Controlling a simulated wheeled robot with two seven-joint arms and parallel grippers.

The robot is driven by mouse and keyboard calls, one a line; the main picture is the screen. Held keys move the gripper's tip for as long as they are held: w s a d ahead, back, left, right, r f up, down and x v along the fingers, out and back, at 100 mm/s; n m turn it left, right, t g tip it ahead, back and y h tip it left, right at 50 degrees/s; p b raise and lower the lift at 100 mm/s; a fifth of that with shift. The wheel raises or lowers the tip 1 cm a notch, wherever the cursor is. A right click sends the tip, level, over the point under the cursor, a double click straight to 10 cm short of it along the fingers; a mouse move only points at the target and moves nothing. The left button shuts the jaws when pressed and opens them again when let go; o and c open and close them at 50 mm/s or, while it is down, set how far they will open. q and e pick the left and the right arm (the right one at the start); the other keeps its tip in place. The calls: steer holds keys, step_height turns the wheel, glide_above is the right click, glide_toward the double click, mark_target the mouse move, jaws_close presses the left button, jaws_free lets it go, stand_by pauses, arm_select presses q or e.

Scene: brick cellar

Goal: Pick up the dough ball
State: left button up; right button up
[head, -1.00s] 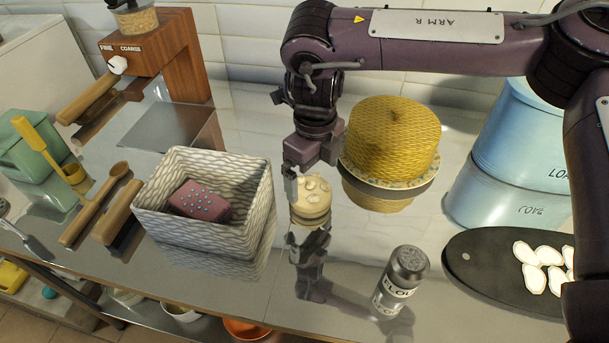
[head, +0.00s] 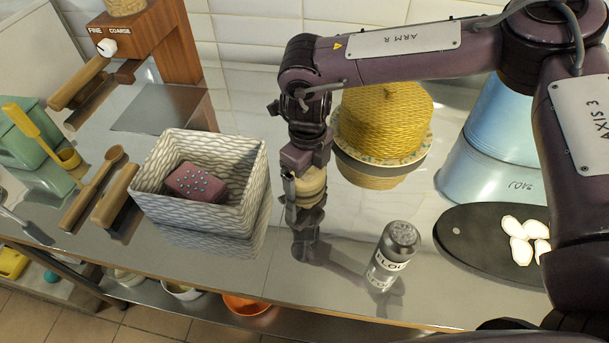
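The dough ball (head: 313,184) is a round, cream-coloured lump on the shiny metal worktop, just in front of the yellow domed cover. My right gripper (head: 296,192) is down at it from above, with its body over the ball's upper left. One finger shows at the ball's left side, its tip close to the worktop. The other finger is hidden, so I cannot tell whether the fingers press on the ball. The ball seems to rest on the worktop, above its own reflection. My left gripper is out of view.
A woven basket (head: 243,208) holding a dotted pink block (head: 195,184) stands left. The yellow cover (head: 385,120) is close behind the ball. A shaker (head: 392,256) stands front right, near a black board (head: 465,240) with white slices. Worktop in front of the ball is clear.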

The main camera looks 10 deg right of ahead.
steer(key=shift+w, duration=0.1)
steer(key=c, duration=0.9)
steer(key=shift+r, duration=0.1)
